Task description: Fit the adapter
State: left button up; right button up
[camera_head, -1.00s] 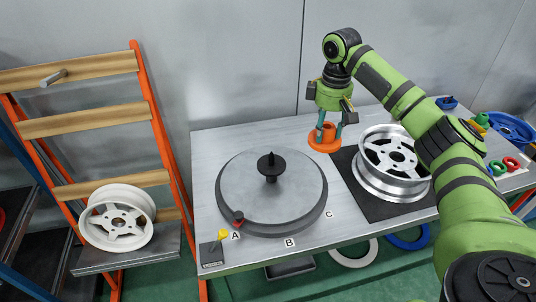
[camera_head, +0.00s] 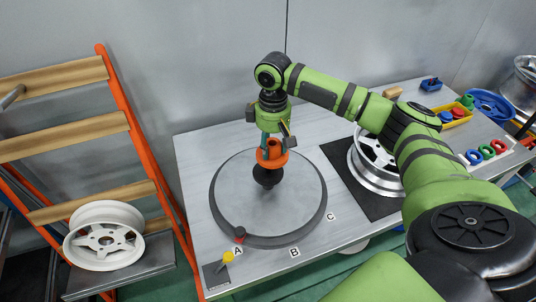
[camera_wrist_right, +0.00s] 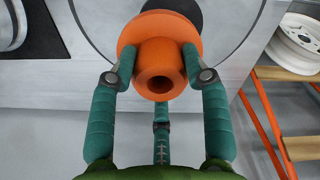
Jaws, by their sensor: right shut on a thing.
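The orange adapter (camera_head: 272,160) is a flanged ring with a short hub and a bore. It also shows in the right wrist view (camera_wrist_right: 163,46). My right gripper (camera_head: 271,149) is shut on its hub, with teal fingers around it. The adapter is at the black spindle (camera_head: 267,178) in the middle of the grey round plate (camera_head: 240,205). The spindle's tip is hidden, so I cannot tell whether the adapter is around it or just above it. In the wrist view, part of the black spindle base (camera_wrist_right: 186,10) shows behind the flange. My left gripper is not in view.
A silver wheel (camera_head: 375,180) lies on a black mat (camera_head: 340,159) right of the plate. A white wheel (camera_head: 104,237) rests on the rack at left. Coloured rings (camera_head: 487,152) and a yellow bin (camera_head: 457,117) are at the table's right. A yellow knob (camera_head: 228,257) is near the front left.

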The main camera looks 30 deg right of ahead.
aim_at(268, 160)
jog(key=shift+s+a+f+p, duration=0.15)
jog(key=shift+a+f+p, duration=0.2)
jog(key=shift+a+f, duration=0.5)
notch_tip(268, 160, down, 3)
jog(key=shift+d+f+p, duration=0.1)
jog(key=shift+d+p, duration=0.05)
jog(key=shift+p, duration=0.35)
jog(key=shift+f, duration=0.15)
jog(key=o, duration=1.2)
pick_arm(q)
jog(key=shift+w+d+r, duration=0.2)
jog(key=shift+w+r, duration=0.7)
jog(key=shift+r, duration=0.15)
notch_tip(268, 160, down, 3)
jog(key=b, duration=0.3)
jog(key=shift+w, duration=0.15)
pick_arm(e)
notch_tip(268, 160, up, 12)
jog(key=shift+r, duration=0.1)
